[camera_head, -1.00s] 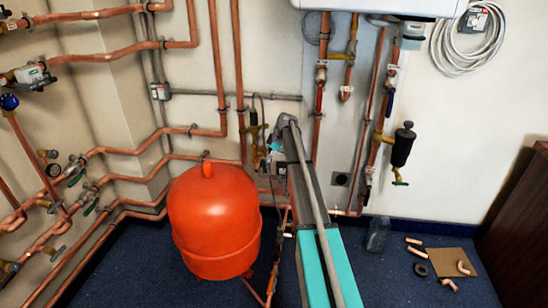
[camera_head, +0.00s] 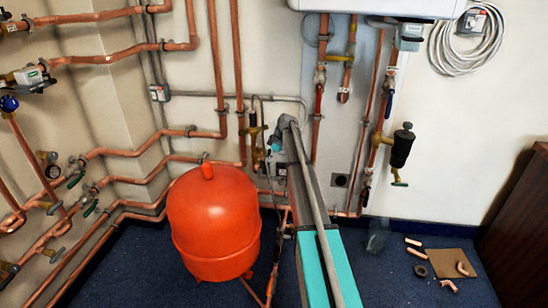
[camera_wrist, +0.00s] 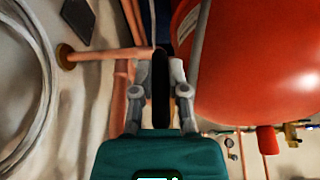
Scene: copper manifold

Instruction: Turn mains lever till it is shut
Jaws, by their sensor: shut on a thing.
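In the wrist view, my gripper (camera_wrist: 160,68) has its two grey fingers closed on either side of a narrow black lever (camera_wrist: 161,88). The lever runs lengthwise between the fingers and looks like the mains lever; its valve body and angle to the pipe cannot be made out. A copper pipe (camera_wrist: 100,56) passes behind the fingers on the left. In the head view, my gripper (camera_head: 272,158) is low by the wall, right of the red vessel, and mostly hidden behind my arm. The lever cannot be told apart there.
The red vessel (camera_head: 212,225) stands close left of my arm and fills the right of the wrist view (camera_wrist: 262,60). Copper pipes (camera_head: 150,155) line the wall. A glass jar (camera_head: 377,236) and loose fittings around a brown board (camera_head: 452,257) lie on the blue floor at right.

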